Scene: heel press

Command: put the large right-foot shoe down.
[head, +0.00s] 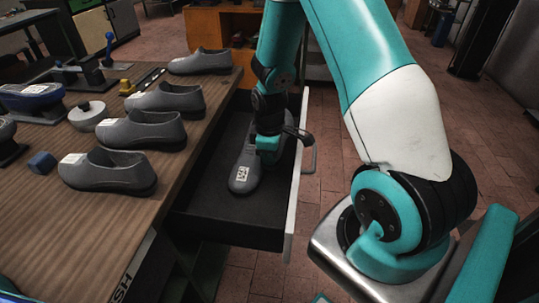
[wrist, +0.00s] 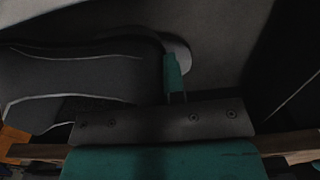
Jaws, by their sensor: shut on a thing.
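A grey shoe (head: 243,176) with a white label on its toe is in the open drawer (head: 222,208), toe towards the camera. I take it for the large right-foot shoe, though its size and side cannot be read here. My gripper (head: 267,152) points down into the drawer and is shut on this shoe. In the wrist view the shoe (wrist: 85,75) fills the left, dark, with a teal finger (wrist: 173,75) against its end. The other finger is hidden. Whether the sole touches the drawer floor is unclear.
Several similar grey shoes (head: 143,129) stand in a row on the wooden bench (head: 100,235) left of the drawer. The drawer's pale front (head: 294,190) stands close right of my gripper.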

